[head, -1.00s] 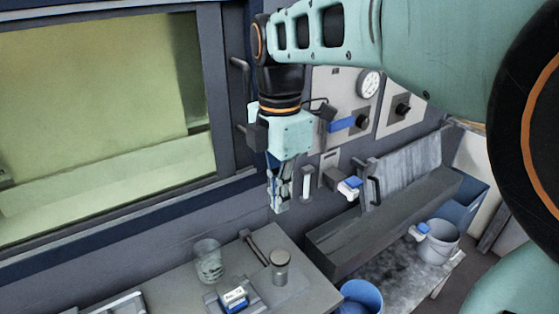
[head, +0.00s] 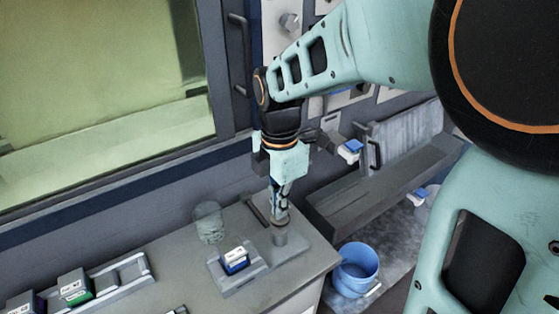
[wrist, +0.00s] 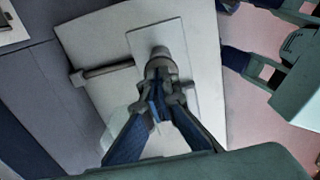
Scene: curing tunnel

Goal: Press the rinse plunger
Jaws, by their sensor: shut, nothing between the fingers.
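The rinse plunger seems to be the short grey cylinder (head: 279,237) standing upright on a light plate on the bench. In the wrist view it (wrist: 160,52) shows just beyond my fingertips, partly hidden by them. My gripper (head: 280,217) points down, shut and empty, directly over the cylinder's top. The fingertips (wrist: 160,78) overlap the top in both views. I cannot tell whether they touch it.
A clear glass beaker (head: 208,222) stands left of the cylinder, and a dark bar (head: 257,212) lies between. A blue-labelled block (head: 234,260) sits in a holder in front. A blue bucket (head: 356,268) stands right of the bench. More labelled blocks (head: 75,287) are at left.

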